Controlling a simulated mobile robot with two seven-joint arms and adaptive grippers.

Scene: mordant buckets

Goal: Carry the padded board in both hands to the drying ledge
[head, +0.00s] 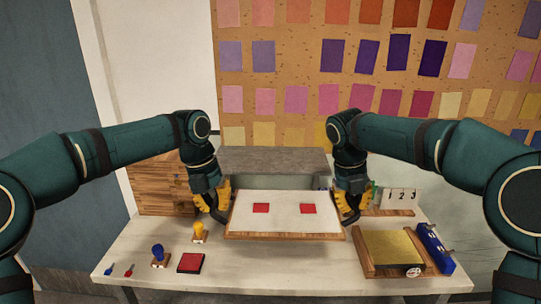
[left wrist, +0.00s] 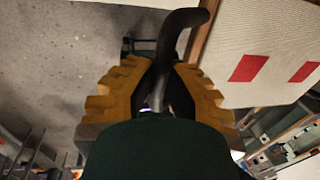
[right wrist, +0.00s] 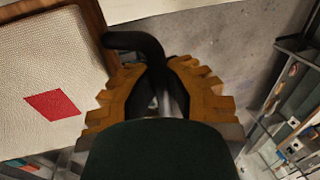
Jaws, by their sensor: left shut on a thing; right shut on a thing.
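The padded board (head: 284,221) has a pale cloth top with two red patches and a wooden edge; it looks roughly level above the table. My left gripper (head: 216,204) is shut on the dark curved handle (left wrist: 182,24) at the board's left end. My right gripper (head: 347,204) is shut on the matching handle (right wrist: 135,40) at its right end. A grey ledge (head: 272,158), which looks like the drying ledge, stands behind the board at the back of the table. The board hides part of its lower front.
On the pale table (head: 135,248) at left are a blue stamp (head: 158,254), a yellow stamp (head: 199,232) and a red pad (head: 190,263). At right lie a yellow-topped wooden frame (head: 395,247) and a blue box (head: 433,246). A wooden drawer block (head: 160,185) stands back left.

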